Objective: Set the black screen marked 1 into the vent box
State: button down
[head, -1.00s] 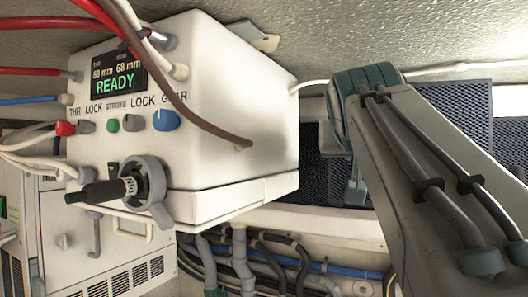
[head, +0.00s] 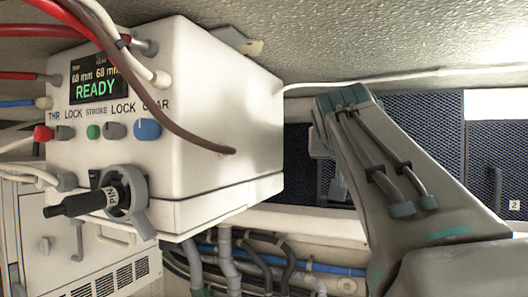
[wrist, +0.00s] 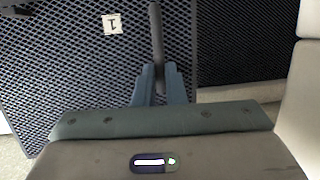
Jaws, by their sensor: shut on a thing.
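In the wrist view the black mesh screen marked 1 (wrist: 65,75) fills the left side, with its white label near the top. My gripper (wrist: 160,80) is shut on the dark upright handle bar (wrist: 156,35) on this screen's right part. In the head view my gripper is mostly hidden behind my arm, in front of dark mesh panels; I cannot tell there where screen 1 ends. I cannot pick out the vent box for certain in either view.
A white control box (head: 225,105) with a READY display stands left of my arm, with hoses and a black-handled lever (head: 100,198). Another mesh screen, marked 2 (head: 490,135), is at the far right. Pipes and cables run below. The ceiling is close above.

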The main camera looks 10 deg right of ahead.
jog(key=w+d+p, duration=0.2)
jog(key=w+d, duration=0.3)
jog(key=w, duration=0.3)
jog(key=shift+w+d+p, duration=0.15)
jog(key=shift+d+p, duration=0.15)
jog(key=shift+p, duration=0.05)
dwell(0.5)
jog(key=shift+f+b, duration=2.6)
jog(key=shift+b, duration=0.15)
dwell(2.8)
jog(key=c, duration=1.4)
grip_release()
jog(key=shift+f, duration=0.1)
